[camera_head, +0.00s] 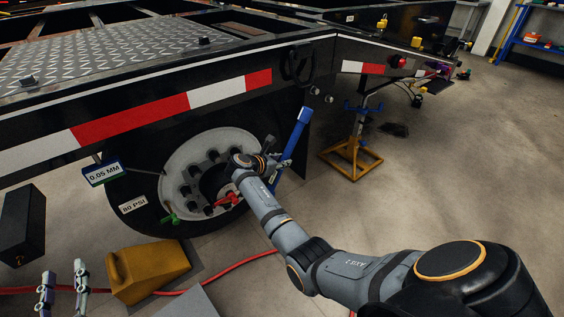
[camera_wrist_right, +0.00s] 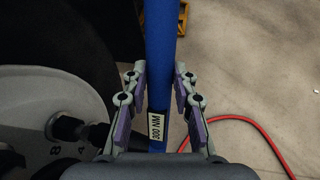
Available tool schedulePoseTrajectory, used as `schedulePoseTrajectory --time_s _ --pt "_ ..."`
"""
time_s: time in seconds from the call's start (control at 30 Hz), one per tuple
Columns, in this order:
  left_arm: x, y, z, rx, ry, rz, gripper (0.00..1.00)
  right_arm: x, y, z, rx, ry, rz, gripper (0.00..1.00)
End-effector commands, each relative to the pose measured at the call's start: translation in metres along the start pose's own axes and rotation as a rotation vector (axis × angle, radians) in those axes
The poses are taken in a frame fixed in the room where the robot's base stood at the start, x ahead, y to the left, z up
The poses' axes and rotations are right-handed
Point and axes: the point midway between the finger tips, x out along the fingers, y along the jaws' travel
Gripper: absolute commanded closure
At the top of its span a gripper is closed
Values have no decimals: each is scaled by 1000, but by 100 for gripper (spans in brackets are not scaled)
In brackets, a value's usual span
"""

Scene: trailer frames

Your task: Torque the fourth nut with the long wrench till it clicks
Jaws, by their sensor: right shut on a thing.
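The long blue wrench (camera_head: 298,130) slants up beside the trailer wheel in the head view. It carries a "300 NM" label (camera_wrist_right: 156,126) in the right wrist view. My right gripper (camera_wrist_right: 159,75) is shut on its blue shaft. A dark socket-like piece (camera_wrist_right: 66,126) sits by the pale wheel (camera_wrist_right: 28,112), partly hidden; I cannot tell which nut it is on. The wheel's light rim (camera_head: 180,158) shows several dark nuts around the hub, some hidden by my right arm. My left gripper (camera_head: 62,284) is open and empty at the bottom left.
A yellow chock (camera_head: 150,272) and a red hose (camera_head: 230,268) lie on the floor near the wheel. A "0.05 MM" display (camera_head: 103,173) stands left of the wheel. An orange jack stand (camera_head: 350,162) stands right. Floor at the right is mostly clear.

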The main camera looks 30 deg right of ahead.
Motion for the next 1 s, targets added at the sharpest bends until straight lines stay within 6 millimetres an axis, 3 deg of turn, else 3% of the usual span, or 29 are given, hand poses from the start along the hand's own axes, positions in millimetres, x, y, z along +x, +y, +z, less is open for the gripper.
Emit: schedulePoseTrajectory --time_s 0.6,1.0 --pt "0 0 5 0 0 0 60 1 7 2 2 -3 2 100" --pt "0 0 -4 0 0 0 60 3 7 4 6 17 2 100"
